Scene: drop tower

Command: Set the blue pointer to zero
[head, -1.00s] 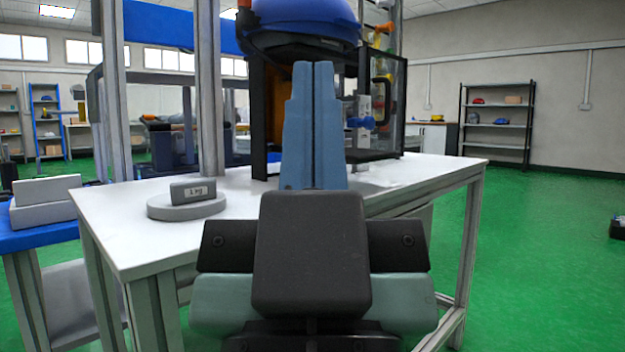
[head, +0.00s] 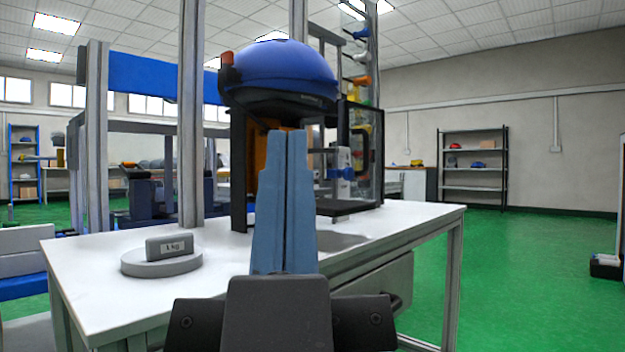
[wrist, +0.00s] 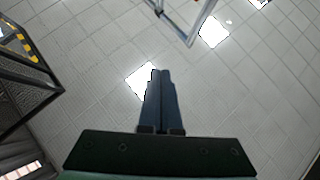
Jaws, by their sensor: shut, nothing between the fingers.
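A small blue part (head: 341,173) on a whitish block shows just right of my fingers, in the frame of the drop tower; it may be the blue pointer, but I cannot tell for sure. I cannot read a scale or a zero mark. My gripper (head: 289,134) points upward in the head view, its two blue-grey fingers together and empty, in front of the tower in the picture. In the wrist view the shut fingers (wrist: 162,73) point at the ceiling, and no pointer shows there.
A blue helmet (head: 280,75) sits high on the tower, above a dark cage with an open door (head: 362,155). A 1 kg weight (head: 170,247) rests on a grey disc on the white table (head: 105,290). Green floor (head: 530,270) is free at right.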

